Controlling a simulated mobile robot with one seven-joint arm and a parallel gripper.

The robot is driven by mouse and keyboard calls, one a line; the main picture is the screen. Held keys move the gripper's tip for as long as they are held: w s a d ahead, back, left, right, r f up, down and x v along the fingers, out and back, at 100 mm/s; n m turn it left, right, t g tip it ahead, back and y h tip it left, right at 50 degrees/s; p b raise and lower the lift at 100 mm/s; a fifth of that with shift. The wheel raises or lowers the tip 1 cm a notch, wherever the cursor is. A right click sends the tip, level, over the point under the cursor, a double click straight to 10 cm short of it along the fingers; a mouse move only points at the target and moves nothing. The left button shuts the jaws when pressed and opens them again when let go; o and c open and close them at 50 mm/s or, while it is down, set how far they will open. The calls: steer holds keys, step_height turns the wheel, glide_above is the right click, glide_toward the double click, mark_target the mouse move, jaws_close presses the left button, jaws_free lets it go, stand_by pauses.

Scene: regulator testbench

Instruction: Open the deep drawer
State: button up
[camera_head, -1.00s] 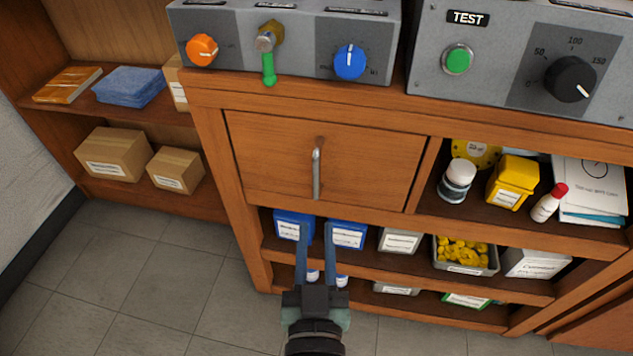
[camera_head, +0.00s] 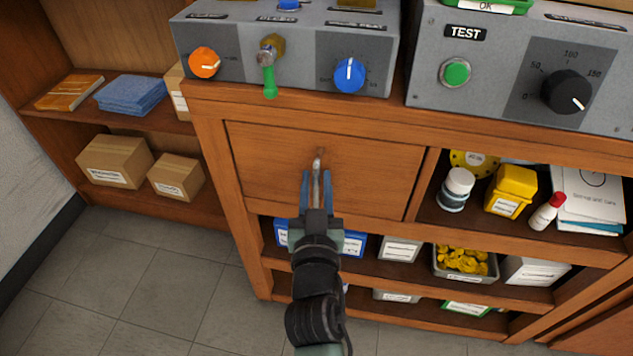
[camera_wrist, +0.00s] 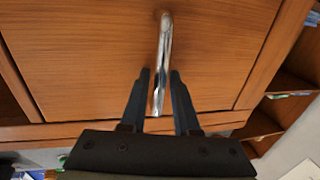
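The deep drawer (camera_head: 375,170) is a wide wooden front under the bench top, and it is closed. A vertical metal bar handle (camera_head: 318,165) is fixed at its middle; it also shows in the wrist view (camera_wrist: 164,62). My gripper (camera_head: 317,180) is at the lower part of the handle. In the wrist view, its two dark fingers (camera_wrist: 159,78) stand apart on either side of the handle's lower end, with a small gap visible on each side. The handle's lower end is partly hidden by my gripper in the head view.
Grey control panels (camera_head: 290,45) with knobs and a green button stand on the bench top above. Open shelves at right hold bottles, a yellow container (camera_head: 512,190) and papers. Blue and grey boxes sit on the shelf below the drawer. Floor (camera_head: 150,280) at left is clear.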

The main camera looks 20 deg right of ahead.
jaws_close()
stand_by(1.4)
